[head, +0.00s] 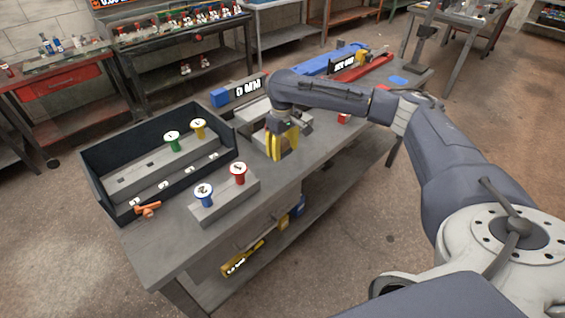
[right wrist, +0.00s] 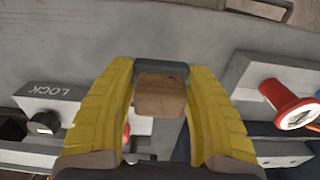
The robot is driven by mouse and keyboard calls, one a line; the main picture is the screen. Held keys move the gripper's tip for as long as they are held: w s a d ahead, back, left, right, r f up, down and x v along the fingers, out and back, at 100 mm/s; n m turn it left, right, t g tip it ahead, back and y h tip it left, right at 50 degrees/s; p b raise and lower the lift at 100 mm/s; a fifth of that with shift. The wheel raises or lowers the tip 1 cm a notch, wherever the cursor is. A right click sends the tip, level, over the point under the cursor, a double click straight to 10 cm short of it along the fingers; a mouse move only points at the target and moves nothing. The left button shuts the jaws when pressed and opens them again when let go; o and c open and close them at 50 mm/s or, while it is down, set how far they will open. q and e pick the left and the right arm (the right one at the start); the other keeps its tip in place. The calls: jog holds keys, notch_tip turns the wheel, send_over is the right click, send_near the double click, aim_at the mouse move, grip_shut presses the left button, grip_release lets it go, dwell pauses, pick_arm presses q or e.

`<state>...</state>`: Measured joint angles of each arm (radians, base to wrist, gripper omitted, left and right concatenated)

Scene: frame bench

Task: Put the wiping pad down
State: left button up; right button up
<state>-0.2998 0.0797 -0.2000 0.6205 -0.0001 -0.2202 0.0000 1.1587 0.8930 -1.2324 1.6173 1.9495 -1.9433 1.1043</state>
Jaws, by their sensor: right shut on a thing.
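The wiping pad (right wrist: 160,93) is a small tan-brown block with a dark grey-teal strip along one edge. In the right wrist view it sits between the two yellow fingers of my right gripper (right wrist: 160,72), which is shut on it. In the head view my right gripper (head: 283,152) points down over the middle of the workbench (head: 190,235), right of the dark tray. The fingers mostly hide the pad there, and I cannot tell whether it touches the bench top. My left gripper is not in view.
A dark open tray (head: 107,150) holds green- and yellow-topped pegs. A grey block (head: 222,203) with red (head: 238,172) and blue (head: 204,194) pegs stands close left of the gripper. A "0 MM" display (head: 248,87) stands behind. A LOCK block (right wrist: 48,98) shows in the wrist view.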

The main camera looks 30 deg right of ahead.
aim_at(282, 141)
jog(key=shift+f, duration=3)
jog(key=shift+f, duration=0.2)
jog(key=o, duration=1)
notch_tip(282, 141, up, 12)
jog(key=shift+r, duration=0.2)
